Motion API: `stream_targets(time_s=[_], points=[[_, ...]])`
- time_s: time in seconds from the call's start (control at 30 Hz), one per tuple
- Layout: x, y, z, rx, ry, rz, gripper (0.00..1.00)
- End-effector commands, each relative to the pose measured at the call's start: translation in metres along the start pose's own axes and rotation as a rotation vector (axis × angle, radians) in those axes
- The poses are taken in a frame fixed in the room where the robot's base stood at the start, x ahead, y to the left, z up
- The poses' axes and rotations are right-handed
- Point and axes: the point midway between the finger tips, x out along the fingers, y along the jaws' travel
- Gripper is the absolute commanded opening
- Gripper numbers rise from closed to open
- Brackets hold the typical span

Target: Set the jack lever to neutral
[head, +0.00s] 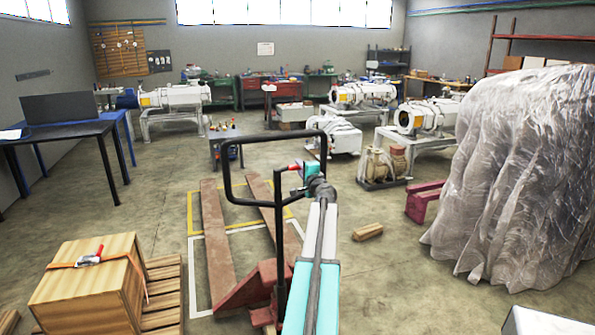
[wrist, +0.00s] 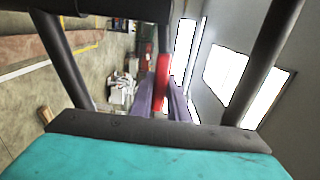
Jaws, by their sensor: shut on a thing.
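The pallet jack stands ahead of me, with its black loop handle (head: 226,172) upright and its rusty-red forks (head: 213,232) flat on the floor pointing away. The small red lever (head: 292,166) sits inside the handle loop. My gripper (head: 301,170) reaches it from the right. In the wrist view the red lever (wrist: 162,80) stands between the fingers of my gripper (wrist: 164,100), which are shut on it. The dark bars of the handle (wrist: 66,58) pass on both sides. The lever's exact setting cannot be read.
A strapped wooden crate (head: 88,285) on a pallet stands at the front left. A plastic-wrapped load (head: 520,165) fills the right side. A wood block (head: 367,232) lies on the floor to the right. Vacuum pumps (head: 360,96) on stands are farther back.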

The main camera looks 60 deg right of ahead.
Motion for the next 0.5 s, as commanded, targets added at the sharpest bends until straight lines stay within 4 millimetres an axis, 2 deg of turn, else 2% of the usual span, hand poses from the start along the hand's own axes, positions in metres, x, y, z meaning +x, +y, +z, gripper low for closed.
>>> stream_targets(time_s=[0.2, 0.23, 0.33, 0.5], points=[[0.001, -0.001, 0.0, 0.004, -0.009, 0.0, 0.0], [0.001, -0.001, -0.001, 0.004, -0.008, 0.0, 0.19], [0.0, -0.001, -0.004, 0.003, -0.004, 0.0, 0.34], [-0.001, 0.0, -0.007, 0.003, 0.001, 0.0, 0.34]])
